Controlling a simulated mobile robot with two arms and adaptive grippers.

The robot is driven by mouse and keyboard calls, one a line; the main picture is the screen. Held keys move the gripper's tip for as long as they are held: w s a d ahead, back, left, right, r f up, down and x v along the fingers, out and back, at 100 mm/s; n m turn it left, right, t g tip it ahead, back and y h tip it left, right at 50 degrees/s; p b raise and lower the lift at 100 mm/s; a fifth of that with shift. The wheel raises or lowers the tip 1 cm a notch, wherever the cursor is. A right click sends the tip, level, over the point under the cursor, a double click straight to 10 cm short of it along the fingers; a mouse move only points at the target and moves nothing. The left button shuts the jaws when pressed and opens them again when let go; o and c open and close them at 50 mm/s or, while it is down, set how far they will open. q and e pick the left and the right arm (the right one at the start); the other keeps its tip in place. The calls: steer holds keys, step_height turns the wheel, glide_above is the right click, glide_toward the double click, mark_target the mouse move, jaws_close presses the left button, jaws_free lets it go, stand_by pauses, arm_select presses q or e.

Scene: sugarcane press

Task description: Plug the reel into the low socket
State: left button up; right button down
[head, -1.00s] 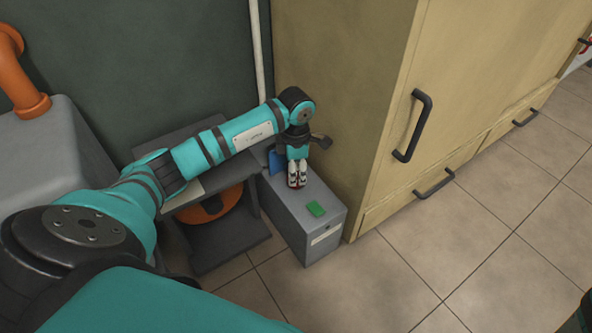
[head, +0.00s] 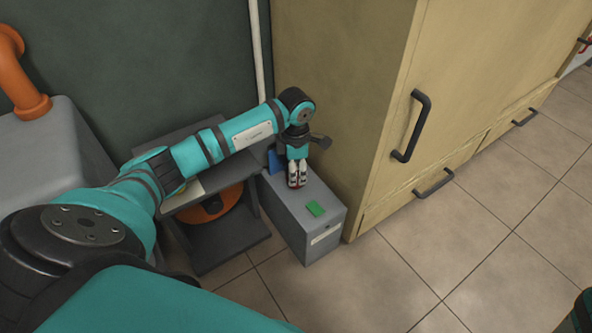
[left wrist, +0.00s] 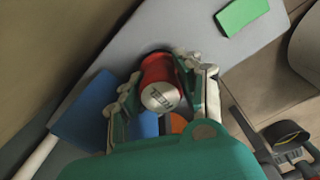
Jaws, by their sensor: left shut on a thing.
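My left gripper (head: 297,181) is shut on a red plug, low over the top of the grey box (head: 330,226). In the left wrist view the red plug (left wrist: 160,72) has a silver end with dark lettering, turned to the camera. My fingers (left wrist: 165,92) lie on both sides of it. Its far end is hidden, so I cannot tell whether it sits in a socket. An orange reel (head: 228,200) stands in a dark stand left of the box, partly behind my arm. My right gripper is out of view.
A green patch (head: 316,209) and a blue piece (head: 274,163) are on the grey box. A tan cabinet (head: 345,120) with black handles rises close on the right. A white pipe (head: 258,50) runs down the wall behind.

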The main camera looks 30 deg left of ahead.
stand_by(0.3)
arm_select(q)
steer(key=shift+f, duration=0.25)
stand_by(0.4)
steer(key=shift+f, duration=0.2)
steer(key=shift+f, duration=0.15)
steer(key=o, duration=0.9)
